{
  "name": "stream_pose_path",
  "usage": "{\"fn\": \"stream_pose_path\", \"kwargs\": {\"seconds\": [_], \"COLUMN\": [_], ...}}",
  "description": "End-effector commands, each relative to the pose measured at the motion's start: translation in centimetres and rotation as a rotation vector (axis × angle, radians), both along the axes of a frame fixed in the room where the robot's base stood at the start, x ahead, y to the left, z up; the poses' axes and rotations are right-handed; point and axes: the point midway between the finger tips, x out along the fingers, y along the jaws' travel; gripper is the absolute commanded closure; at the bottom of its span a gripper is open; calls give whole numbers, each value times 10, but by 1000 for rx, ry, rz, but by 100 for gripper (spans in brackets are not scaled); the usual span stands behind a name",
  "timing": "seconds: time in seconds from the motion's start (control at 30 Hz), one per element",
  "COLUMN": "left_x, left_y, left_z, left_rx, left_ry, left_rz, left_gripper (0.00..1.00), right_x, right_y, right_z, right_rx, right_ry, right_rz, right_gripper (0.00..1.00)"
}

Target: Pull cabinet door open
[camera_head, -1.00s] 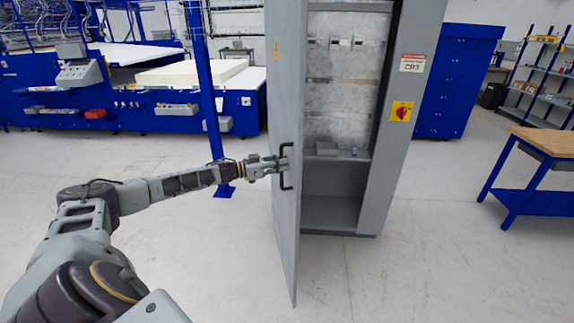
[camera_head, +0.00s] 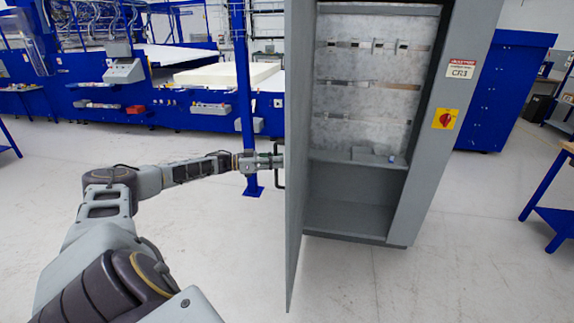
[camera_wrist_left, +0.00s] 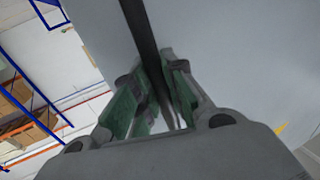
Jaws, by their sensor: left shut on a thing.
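The grey cabinet (camera_head: 425,130) stands open, with its shelves and inside back wall in view. Its door (camera_head: 297,150) is swung out toward me on the left and shows nearly edge-on. The dark door handle (camera_head: 277,172) is on the door's left face. My left gripper (camera_head: 277,160) is at the handle. In the left wrist view its green-padded fingers (camera_wrist_left: 160,95) are closed around the dark handle bar (camera_wrist_left: 138,30), with the door's grey face behind. My right gripper is in neither view.
A blue post (camera_head: 244,100) stands behind my left gripper. Blue machinery (camera_head: 190,108) fills the back left. A blue cabinet (camera_head: 508,90) and a workbench (camera_head: 555,215) are on the right. The floor (camera_head: 200,255) around the door is clear.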

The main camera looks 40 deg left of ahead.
Motion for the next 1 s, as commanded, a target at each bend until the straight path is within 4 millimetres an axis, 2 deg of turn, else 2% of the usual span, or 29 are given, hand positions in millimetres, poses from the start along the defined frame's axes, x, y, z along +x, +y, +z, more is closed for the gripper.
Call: {"fn": "stream_pose_path", "kwargs": {"seconds": [0.1,0.3,0.73,0.77,0.8,0.93,1.0], "left_x": [-6,-11,-12,-12,-12,-12,-12], "left_y": [13,24,26,26,26,26,26], "left_z": [0,0,0,0,0,0,0], "left_rx": [-2,-2,-2,-2,-2,-2,0], "left_ry": [1,1,1,1,1,1,1], "left_rz": [3,2,0,0,0,0,0], "left_gripper": [100,100,100,86,81,65,65], "right_x": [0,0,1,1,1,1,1], "right_y": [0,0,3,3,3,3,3], "right_z": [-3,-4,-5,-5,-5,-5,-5], "right_rx": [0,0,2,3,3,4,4], "right_ry": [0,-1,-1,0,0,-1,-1], "right_rz": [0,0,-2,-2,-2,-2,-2], "right_gripper": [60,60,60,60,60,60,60]}}
